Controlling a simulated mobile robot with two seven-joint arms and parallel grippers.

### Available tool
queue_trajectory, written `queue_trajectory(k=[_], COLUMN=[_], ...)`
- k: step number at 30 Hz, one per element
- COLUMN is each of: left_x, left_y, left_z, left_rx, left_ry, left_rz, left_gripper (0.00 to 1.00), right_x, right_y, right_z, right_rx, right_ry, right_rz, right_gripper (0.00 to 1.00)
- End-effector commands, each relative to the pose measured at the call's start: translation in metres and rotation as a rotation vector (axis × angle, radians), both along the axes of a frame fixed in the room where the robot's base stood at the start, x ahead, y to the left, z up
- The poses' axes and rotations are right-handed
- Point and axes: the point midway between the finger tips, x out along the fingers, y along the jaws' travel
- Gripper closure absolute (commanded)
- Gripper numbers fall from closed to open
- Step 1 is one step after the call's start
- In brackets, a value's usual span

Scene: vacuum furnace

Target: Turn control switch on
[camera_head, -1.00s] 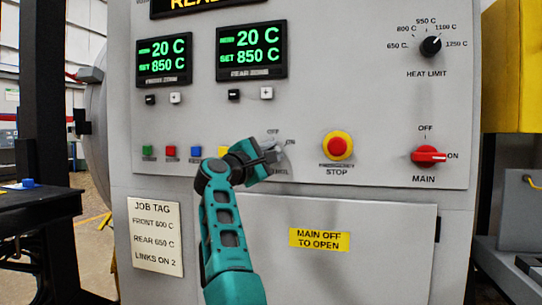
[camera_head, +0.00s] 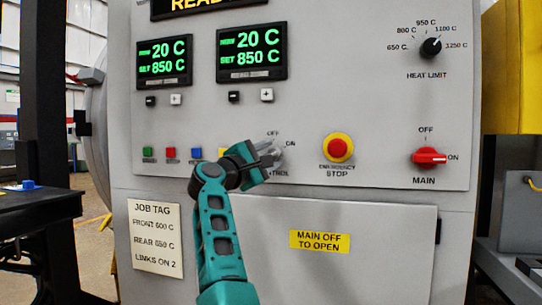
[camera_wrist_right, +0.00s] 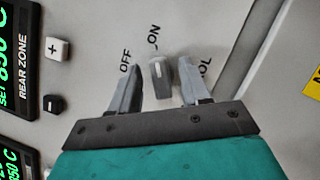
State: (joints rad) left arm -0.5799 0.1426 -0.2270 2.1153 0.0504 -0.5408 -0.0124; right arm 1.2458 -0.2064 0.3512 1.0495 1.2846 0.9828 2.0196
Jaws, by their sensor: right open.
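The control switch is a small grey knob with a white mark, seen in the right wrist view (camera_wrist_right: 161,74). Its mark points up in that view, toward the ON label (camera_wrist_right: 154,37); the OFF label (camera_wrist_right: 126,60) is to its left. In the head view the knob is mostly hidden behind my right gripper (camera_head: 269,159). In the right wrist view my right gripper's fingers are open, one on each side of the knob, with gaps visible. My left gripper is not in view.
The red emergency stop button (camera_head: 338,149) is right of the switch, with the red MAIN switch (camera_head: 429,157) beyond it, pointing to ON. Small colored buttons, including a blue one (camera_head: 196,153), are to the left. Zone displays (camera_head: 252,51) are above.

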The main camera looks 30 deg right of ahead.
Motion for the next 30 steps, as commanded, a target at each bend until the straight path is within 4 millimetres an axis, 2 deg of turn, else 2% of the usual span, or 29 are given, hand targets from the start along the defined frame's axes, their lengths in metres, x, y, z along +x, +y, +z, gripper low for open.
queue_trajectory(k=[9,15,21,30], left_x=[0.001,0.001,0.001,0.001], left_y=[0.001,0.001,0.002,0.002], left_z=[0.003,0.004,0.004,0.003], left_rx=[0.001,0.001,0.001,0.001], left_ry=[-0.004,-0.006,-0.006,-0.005], left_rz=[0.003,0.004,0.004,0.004], left_gripper=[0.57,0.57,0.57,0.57], right_x=[-0.024,-0.035,-0.039,-0.039], right_y=[0.066,0.094,0.105,0.106], right_z=[-0.014,-0.020,-0.022,-0.022], right_rx=[0.003,0.000,0.001,0.002], right_ry=[0.002,0.001,0.001,0.001], right_rz=[0.005,0.002,0.003,0.002], right_gripper=[0.53,0.53,0.53,0.53])
